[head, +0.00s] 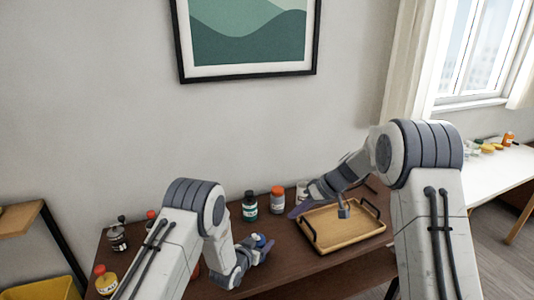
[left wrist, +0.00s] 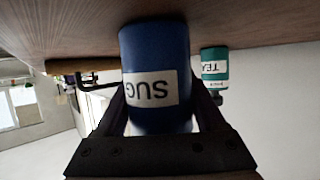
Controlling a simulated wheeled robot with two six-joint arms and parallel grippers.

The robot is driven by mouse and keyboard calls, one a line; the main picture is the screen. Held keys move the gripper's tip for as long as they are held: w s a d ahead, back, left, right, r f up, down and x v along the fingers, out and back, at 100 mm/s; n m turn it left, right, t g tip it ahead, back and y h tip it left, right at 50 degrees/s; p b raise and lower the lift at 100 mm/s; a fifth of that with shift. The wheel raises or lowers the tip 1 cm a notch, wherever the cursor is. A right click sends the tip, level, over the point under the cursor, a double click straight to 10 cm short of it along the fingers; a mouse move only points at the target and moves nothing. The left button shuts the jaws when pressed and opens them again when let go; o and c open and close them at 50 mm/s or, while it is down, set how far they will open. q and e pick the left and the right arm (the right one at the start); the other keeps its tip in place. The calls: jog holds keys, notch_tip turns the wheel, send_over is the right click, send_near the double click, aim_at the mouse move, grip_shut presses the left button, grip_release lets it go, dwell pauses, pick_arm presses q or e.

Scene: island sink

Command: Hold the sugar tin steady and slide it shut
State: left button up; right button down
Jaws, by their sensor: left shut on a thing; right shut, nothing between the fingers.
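The sugar tin (left wrist: 155,55) is a blue cylinder with a white label reading "SUG", upside down in the left wrist view. Its base end is at or close to the tabletop. My left gripper (left wrist: 160,118) is shut on it, one finger on each side. In the head view only a small blue part of the tin (head: 259,240) shows beside my left gripper (head: 254,250). The tin's lid end is hard to make out. My right gripper (head: 298,208) is shut and empty, apart from the tin, near the tray's left edge.
A wooden tray (head: 340,243) with dark handles holds a small blue-grey item (head: 344,212). A green-labelled tea jar (head: 250,206) and an orange-lidded jar (head: 278,200) stand behind the tin. The brown table (head: 300,272) is clear at the front.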

pick_arm(q)
jog(key=o, duration=1.5)
jog(key=shift+c, duration=0.2)
